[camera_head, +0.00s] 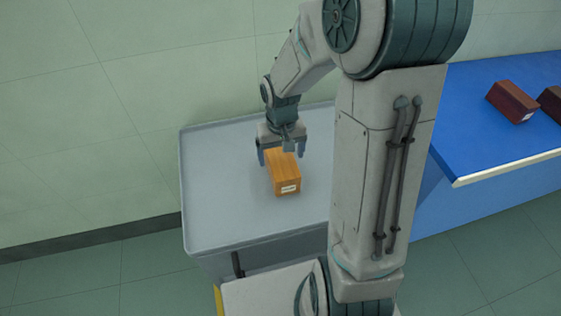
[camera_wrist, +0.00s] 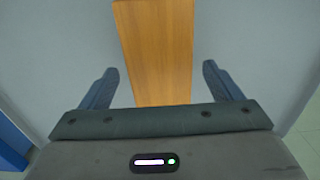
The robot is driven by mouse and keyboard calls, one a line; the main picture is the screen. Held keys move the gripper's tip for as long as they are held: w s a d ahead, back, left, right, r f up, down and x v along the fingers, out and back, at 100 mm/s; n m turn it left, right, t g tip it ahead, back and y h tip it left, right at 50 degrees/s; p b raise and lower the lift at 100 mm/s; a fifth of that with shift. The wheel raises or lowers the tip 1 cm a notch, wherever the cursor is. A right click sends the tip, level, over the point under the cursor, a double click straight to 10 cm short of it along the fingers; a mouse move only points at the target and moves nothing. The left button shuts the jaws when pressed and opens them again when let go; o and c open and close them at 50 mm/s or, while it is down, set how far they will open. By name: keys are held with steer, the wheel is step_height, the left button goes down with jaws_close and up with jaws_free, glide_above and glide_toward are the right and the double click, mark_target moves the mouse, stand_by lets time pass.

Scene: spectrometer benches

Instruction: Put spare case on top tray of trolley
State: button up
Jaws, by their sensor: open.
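An orange-brown wooden case (camera_head: 283,174) with a white label on its front end lies on the grey top tray (camera_head: 220,215) of the trolley. It also shows in the wrist view (camera_wrist: 157,50), between the two fingers. My gripper (camera_head: 281,157) is over the far end of the case, with a finger on each side. In the wrist view my gripper (camera_wrist: 158,88) is open, with a gap between each finger and the case. The case appears to rest flat on the tray.
A blue bench (camera_head: 480,110) stands to the right, with a dark red case (camera_head: 512,101) and another dark case (camera_head: 550,101) on it. The tray around the wooden case is bare. A pale tiled wall is behind the trolley.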

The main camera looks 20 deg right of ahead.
mark_target(281, 157)
step_height(281, 157, up, 7)
steer(key=shift+f, duration=0.2)
steer(key=shift+s+r, duration=0.2)
steer(key=shift+r, duration=0.15)
steer(key=s+r+t, duration=0.1)
steer(key=s+r, duration=0.2)
steer(key=s, duration=0.4)
steer(key=s+d+r+t, duration=0.1)
steer(key=s+r+t, duration=0.1)
steer(key=s+r, duration=0.2)
steer(key=s, duration=0.2)
steer(key=shift+s+r, duration=0.15)
steer(key=shift+s, duration=0.25)
